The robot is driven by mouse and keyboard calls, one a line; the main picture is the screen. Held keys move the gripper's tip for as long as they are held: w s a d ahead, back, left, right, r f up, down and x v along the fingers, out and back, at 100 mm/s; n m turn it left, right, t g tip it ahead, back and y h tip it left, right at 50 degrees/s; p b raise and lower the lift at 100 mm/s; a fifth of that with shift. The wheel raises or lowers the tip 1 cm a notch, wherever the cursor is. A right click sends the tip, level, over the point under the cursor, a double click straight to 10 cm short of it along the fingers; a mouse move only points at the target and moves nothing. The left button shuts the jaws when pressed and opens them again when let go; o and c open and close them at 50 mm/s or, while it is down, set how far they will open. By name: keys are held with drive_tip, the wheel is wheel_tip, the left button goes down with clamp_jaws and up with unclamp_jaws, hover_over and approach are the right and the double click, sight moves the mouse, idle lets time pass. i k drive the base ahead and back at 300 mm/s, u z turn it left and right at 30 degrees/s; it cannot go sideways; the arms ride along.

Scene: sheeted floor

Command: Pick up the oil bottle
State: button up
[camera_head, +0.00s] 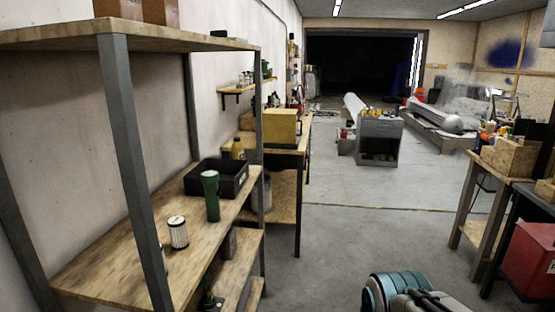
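A small yellow bottle with a dark cap (238,149), which looks like the oil bottle, stands upright at the back of the wooden shelf on the left. It is in or just behind a black open tray (232,185); I cannot tell which, as the tray's far wall meets its lower part. Part of my arm, teal and grey, shows at the bottom edge, right of centre, well apart from the shelf. My gripper's fingers are not visible.
A green flashlight-like object (211,197) and a white ribbed cylinder (178,232) stand on the shelf before the tray. The shelf's grey metal posts (133,165) rise in front. A workbench (470,205) stands at right. The floor (340,240) between is clear.

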sight(237, 147)
drive_tip(key=z, duration=0.75)
drive_tip(key=k, duration=1)
drive_tip(key=z, duration=0.65)
drive_tip(key=i, duration=2.75)
drive_tip(key=u, duration=0.5)
drive_tip(key=i, duration=1.6)
drive_tip(key=u, duration=1)
drive_tip(key=i, duration=1.15)
drive_tip(key=u, duration=1.95)
drive_tip(key=i, duration=1)
drive_tip(key=u, duration=0.7)
